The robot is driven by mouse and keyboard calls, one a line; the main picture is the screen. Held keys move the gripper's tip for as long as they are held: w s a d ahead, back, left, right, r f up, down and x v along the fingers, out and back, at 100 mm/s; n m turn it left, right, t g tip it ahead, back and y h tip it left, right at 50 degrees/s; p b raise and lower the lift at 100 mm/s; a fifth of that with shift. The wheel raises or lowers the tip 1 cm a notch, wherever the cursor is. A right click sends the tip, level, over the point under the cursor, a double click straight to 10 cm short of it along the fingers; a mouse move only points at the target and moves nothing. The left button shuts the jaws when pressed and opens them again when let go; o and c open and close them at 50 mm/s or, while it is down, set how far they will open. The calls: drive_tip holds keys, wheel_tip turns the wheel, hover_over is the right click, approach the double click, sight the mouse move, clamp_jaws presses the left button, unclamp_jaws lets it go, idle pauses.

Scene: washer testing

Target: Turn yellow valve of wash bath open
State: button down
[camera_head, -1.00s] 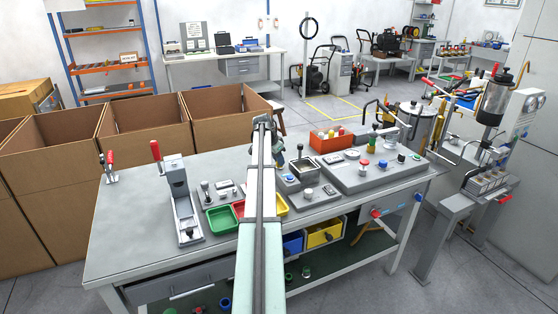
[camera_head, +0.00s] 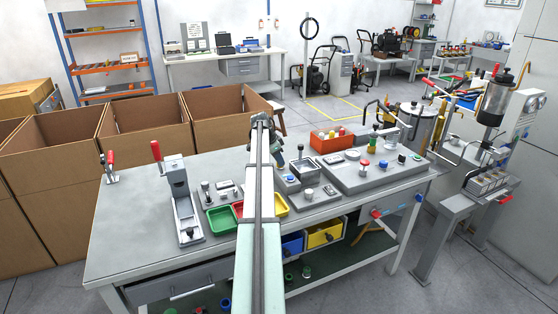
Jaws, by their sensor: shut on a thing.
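My arm reaches from the bottom edge up over the workbench. Its grey forearm ends above the bench's back edge. The dark end of my gripper (camera_head: 278,151) shows just right of the forearm, low over the back of the bench. Its fingertips are small and mostly hidden. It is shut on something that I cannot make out. I cannot surely pick out the wash bath or its yellow valve.
Open cardboard boxes (camera_head: 145,150) stand behind. Free benchtop lies at the left front.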

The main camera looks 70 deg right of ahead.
drive_tip(key=c, duration=1.1)
unclamp_jaws()
drive_tip(key=shift+c, duration=0.2)
drive_tip(key=v, duration=1.3)
drive_tip(key=shift+r, duration=0.4)
drive_tip(key=shift+a, duration=0.2)
